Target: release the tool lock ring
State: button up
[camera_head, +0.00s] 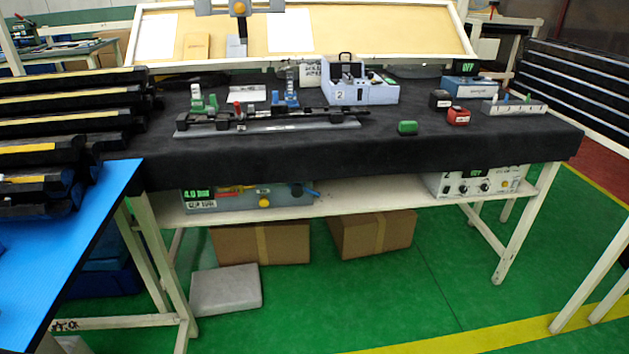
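I cannot make out a tool lock ring for certain. A long rail fixture (270,124) with a black bar lies along the front of the black-covered bench (420,158). A red knob (238,108) stands at the fixture's left part. A green clamp-like piece (203,101) and a blue one (291,92) stand behind it. A light blue unit (372,92) marked 2 holds black parts, too small to tell apart. A grey bracket (240,8) with an orange knob is cut off by the top edge; I cannot tell what it is. My gripper is not recognisable in this view.
A green block (407,128), black block (440,99), red block (458,116) and small-part rack (515,107) are on the bench's right half. Black stacked bars (60,140) and a blue table (70,235) crowd the left. Cardboard boxes (262,243) sit underneath. Green floor is open in front.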

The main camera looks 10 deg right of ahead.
aim_at(311, 192)
jog(key=i+l, duration=0.2)
jog(key=i, duration=0.35)
jog(key=i+l, duration=0.2)
jog(key=i, duration=0.35)
jog(key=i+l, duration=0.2)
jog(key=i, duration=0.35)
jog(key=k+l, duration=0.1)
jog(key=k, duration=0.65)
